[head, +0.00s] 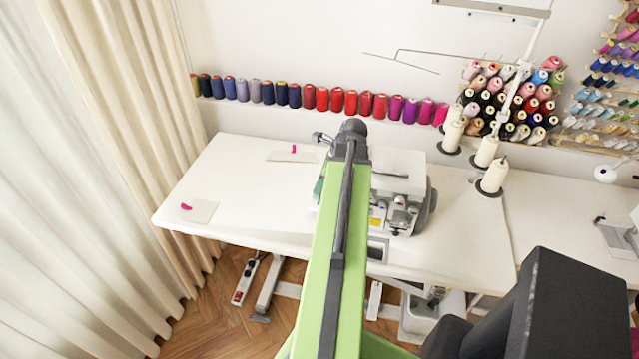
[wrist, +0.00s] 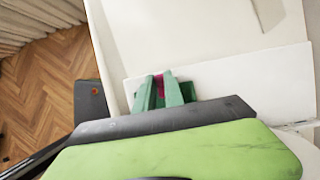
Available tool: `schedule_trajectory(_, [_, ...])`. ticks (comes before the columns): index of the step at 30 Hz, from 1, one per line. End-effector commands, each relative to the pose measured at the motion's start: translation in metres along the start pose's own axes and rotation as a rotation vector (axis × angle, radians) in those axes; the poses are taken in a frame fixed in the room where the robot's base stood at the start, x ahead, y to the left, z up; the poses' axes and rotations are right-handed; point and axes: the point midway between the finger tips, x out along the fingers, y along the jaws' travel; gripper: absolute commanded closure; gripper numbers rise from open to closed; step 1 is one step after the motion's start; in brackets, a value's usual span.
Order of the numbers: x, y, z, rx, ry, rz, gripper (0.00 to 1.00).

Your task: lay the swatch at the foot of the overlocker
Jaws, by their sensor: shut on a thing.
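In the wrist view my gripper (wrist: 164,88) has its green fingers shut on a pink piece (wrist: 159,82). A flat white swatch (wrist: 248,80) extends to the right beyond the fingers; I cannot tell whether it touches the table. The white overlocker (head: 398,190) stands on the white table (head: 250,185), partly hidden behind my arm. A pale flat piece with a pink part (head: 203,212) lies near the table's left corner, and a similar one (head: 280,157) lies near the back.
Cream thread cones (head: 487,152) stand right of the overlocker. Coloured spools (head: 335,100) line the wall behind. Curtains (head: 120,130) hang at the left. The left part of the table has free room. Table legs and a power strip (head: 245,282) are below.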

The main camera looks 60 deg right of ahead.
Motion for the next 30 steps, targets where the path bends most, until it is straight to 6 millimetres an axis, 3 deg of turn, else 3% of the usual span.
schedule_trajectory(22, [0.0012,0.0003,-0.0037,0.001,0.000,-0.001,1.00])
schedule_trajectory(23, [0.0012,0.0003,-0.0037,0.001,0.000,-0.001,0.83])
schedule_trajectory(24, [0.0012,0.0003,-0.0037,0.001,0.000,-0.001,0.78])
schedule_trajectory(28, [0.0012,0.0003,-0.0038,0.001,0.000,-0.001,0.61])
schedule_trajectory(30, [0.0011,0.0003,-0.0038,0.001,0.000,-0.001,0.61])
